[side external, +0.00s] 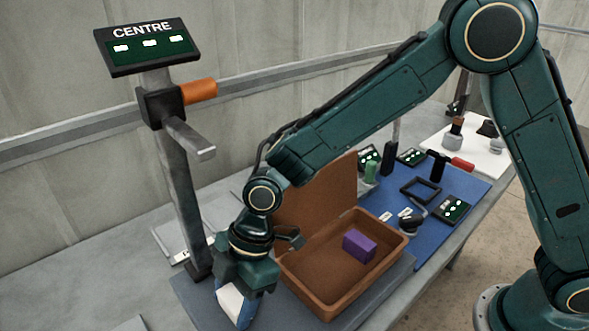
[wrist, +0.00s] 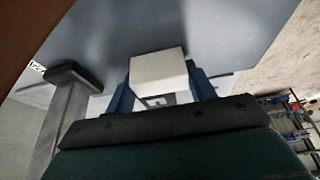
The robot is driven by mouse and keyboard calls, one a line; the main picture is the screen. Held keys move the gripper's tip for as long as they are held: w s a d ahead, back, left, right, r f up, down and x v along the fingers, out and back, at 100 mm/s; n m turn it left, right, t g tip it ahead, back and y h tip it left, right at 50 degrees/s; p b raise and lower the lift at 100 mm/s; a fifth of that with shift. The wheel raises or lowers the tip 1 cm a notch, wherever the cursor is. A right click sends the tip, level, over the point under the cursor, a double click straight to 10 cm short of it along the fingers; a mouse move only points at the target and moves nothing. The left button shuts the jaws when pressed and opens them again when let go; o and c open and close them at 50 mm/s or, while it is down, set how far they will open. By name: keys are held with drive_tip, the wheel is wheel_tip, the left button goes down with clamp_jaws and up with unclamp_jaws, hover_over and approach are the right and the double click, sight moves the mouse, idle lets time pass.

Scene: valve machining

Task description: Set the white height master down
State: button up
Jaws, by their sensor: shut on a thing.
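The white height master (side external: 230,299) is a white block held between the blue fingers of my gripper (side external: 236,303) at the lower left of the side view. In the wrist view the white height master (wrist: 158,69) sits between the two blue fingertips of my gripper (wrist: 160,88), with a grey surface beyond it. My gripper is shut on it. The block's underside is cut off or hidden, so I cannot tell whether it touches the surface.
An open brown case (side external: 326,304) with a purple block (side external: 359,245) inside stands right of my gripper. A post with a CENTRE display (side external: 147,46) and an orange handle (side external: 199,91) stands to the left. A blue mat (side external: 470,187) with several tools lies beyond.

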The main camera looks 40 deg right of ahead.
drive_tip(key=o, duration=1.1)
drive_tip(key=v, duration=1.2)
drive_tip(key=shift+r, duration=0.15)
drive_tip(key=shift+d, duration=0.1)
